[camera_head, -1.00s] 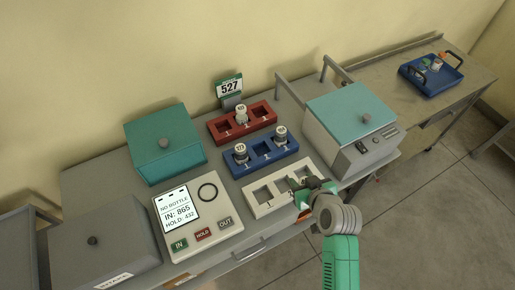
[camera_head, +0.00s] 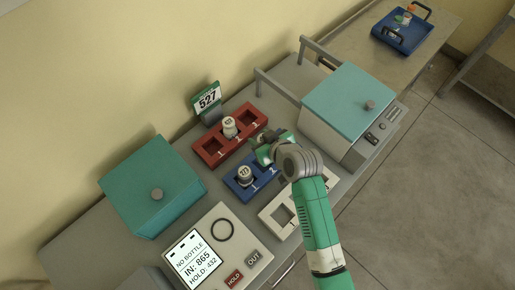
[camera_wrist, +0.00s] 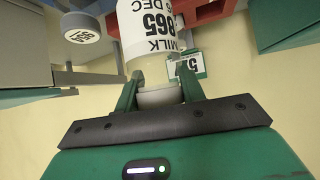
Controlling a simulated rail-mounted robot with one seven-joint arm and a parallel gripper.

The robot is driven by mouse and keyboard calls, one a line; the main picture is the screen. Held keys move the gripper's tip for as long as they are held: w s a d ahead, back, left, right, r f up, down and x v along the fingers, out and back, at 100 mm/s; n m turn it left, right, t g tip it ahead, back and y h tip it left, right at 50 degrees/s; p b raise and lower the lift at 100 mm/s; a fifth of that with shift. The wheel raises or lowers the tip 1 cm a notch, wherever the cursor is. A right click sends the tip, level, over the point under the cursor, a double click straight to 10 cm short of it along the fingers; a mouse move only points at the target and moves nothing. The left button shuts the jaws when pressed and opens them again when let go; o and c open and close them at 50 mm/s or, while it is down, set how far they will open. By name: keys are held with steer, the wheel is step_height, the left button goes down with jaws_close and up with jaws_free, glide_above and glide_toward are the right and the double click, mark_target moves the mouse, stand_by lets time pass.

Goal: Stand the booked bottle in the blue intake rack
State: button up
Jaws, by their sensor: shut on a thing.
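My gripper (camera_head: 266,152) is over the right end of the blue rack (camera_head: 260,188). In the wrist view its green fingers (camera_wrist: 158,92) are shut on the cap end of a white bottle (camera_wrist: 150,30) labelled 865 MILK. The bottle looks upright, as its label and the sign are both upside down in this view. Its base is out of the picture, so I cannot tell whether it touches the rack. A capped bottle (camera_head: 245,174) stands in the blue rack's left slot. My gripper hides the right slot.
A red rack (camera_head: 212,155) with one bottle (camera_head: 229,127) stands behind, near the 527 sign (camera_head: 207,98). A white rack (camera_head: 270,216) is in front. The panel (camera_head: 195,257) reads NO BOTTLE, IN: 865, HOLD: 432. Teal-lidded boxes stand left (camera_head: 150,185) and right (camera_head: 350,100).

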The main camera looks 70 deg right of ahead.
step_height(320, 180, down, 9)
steer(key=shift+f+b, duration=0.2)
steer(key=shift+b, duration=0.3)
steer(key=o, duration=1.3)
steer(key=shift+f, duration=0.1)
steer(key=shift+r, duration=0.25)
steer(key=p+v, duration=0.1)
steer(key=v, duration=1.1)
steer(key=shift+f, duration=0.1)
